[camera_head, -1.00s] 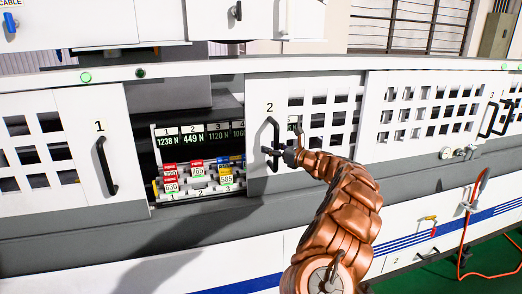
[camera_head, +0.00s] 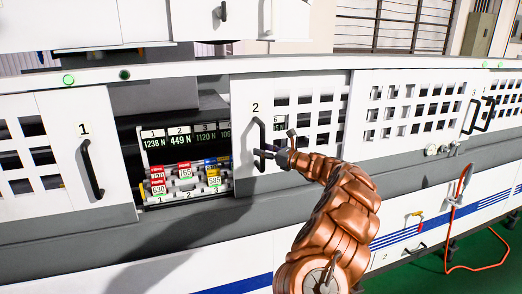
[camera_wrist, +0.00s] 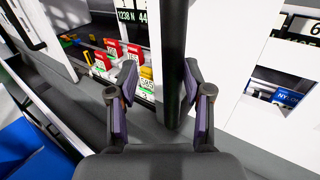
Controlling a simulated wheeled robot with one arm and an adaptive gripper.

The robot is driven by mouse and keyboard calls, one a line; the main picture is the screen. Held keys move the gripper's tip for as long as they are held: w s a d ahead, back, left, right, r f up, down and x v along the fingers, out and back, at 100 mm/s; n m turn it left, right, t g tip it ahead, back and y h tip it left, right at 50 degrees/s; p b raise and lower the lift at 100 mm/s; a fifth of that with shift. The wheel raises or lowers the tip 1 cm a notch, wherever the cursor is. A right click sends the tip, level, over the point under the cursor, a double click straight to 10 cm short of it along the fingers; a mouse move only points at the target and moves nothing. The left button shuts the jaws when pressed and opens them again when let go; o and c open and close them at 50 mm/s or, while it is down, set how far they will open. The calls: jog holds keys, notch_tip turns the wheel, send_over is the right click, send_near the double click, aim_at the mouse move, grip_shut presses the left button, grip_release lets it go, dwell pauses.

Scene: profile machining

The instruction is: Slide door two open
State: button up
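Door two (camera_head: 243,125) is a white sliding panel marked "2", with a black vertical bar handle (camera_head: 262,132) and square window openings on its right. To its left is an open gap showing the machine's inside. My gripper (camera_head: 265,156) is at the lower part of this handle. In the wrist view the handle (camera_wrist: 173,60) runs between the two fingers (camera_wrist: 158,85) of my gripper. The fingers are apart, and the bar is nearer the right finger. There is a clear space between the bar and the left finger. Whether the right finger touches the bar is hard to tell.
Door one (camera_head: 75,130) is left of the gap, with its own black handle. Inside the gap are a force display (camera_head: 180,140) and red, blue and yellow labelled clamps (camera_head: 185,172). Door three's handle (camera_head: 486,113) is at far right. A red hose (camera_head: 462,190) hangs lower right.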

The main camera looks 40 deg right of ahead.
jog(key=v, duration=0.6)
jog(key=shift+s, duration=0.25)
dwell(0.4)
jog(key=shift+d, duration=0.15)
dwell(0.4)
